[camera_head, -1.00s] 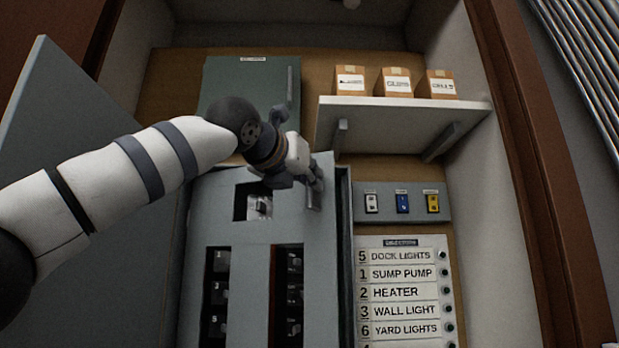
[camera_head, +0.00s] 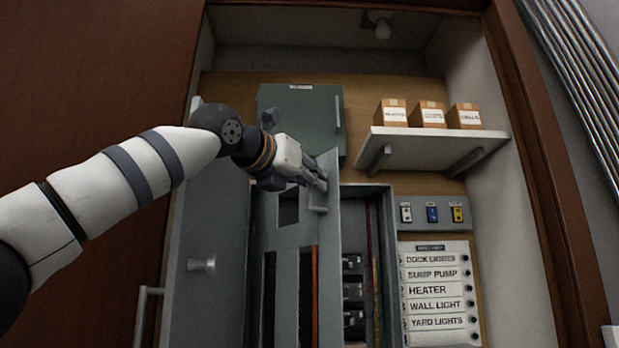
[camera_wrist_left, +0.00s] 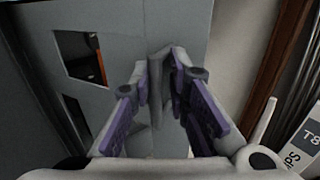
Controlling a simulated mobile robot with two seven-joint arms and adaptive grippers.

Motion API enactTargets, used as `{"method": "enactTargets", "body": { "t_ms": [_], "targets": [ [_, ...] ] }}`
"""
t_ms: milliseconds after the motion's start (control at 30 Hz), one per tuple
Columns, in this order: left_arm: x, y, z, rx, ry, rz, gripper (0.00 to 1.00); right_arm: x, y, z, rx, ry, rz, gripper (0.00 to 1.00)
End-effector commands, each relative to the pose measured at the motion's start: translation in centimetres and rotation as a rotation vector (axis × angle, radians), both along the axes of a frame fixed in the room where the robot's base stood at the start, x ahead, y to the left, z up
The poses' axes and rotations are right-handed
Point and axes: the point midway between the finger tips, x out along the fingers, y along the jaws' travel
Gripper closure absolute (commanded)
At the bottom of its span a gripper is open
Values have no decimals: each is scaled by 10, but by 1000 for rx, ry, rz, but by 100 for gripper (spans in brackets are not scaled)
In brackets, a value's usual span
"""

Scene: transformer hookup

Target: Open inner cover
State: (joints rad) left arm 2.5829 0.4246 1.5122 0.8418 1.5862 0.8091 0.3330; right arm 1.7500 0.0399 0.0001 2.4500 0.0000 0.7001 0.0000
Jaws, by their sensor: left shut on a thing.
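The grey inner cover (camera_head: 289,240) of the breaker panel stands swung partly open, its right edge out from the box. Its cut-out windows show, and breakers (camera_head: 354,290) show in the gap to its right. My left gripper (camera_head: 320,184) is shut on the handle (camera_head: 318,209) at the cover's upper right edge. In the left wrist view the two purple-padded fingers (camera_wrist_left: 160,100) close around the handle, with the cover (camera_wrist_left: 130,25) behind it. My right gripper is not in view.
The outer panel door (camera_head: 215,235) with a knob stands open at the left. A green box (camera_head: 300,115) is above. A white shelf (camera_head: 430,146) with cardboard boxes, a switch strip (camera_head: 432,214) and a label board (camera_head: 437,290) are at the right.

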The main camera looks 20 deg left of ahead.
Motion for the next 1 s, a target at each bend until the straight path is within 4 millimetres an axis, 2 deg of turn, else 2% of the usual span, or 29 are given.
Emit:
{"method": "enactTargets", "body": {
  "t_ms": [33,533,567,600,1000],
  "targets": [
    [2,8,-1,-5,1,15,100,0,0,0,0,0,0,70],
    [2,11,1,-8,-2,20,100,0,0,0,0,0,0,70],
    [2,11,1,-8,-2,20,81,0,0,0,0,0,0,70],
    [2,11,1,-8,-2,20,72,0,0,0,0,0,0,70],
    [1,7,1,-6,-2,13,71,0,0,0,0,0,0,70]
  ]
}}
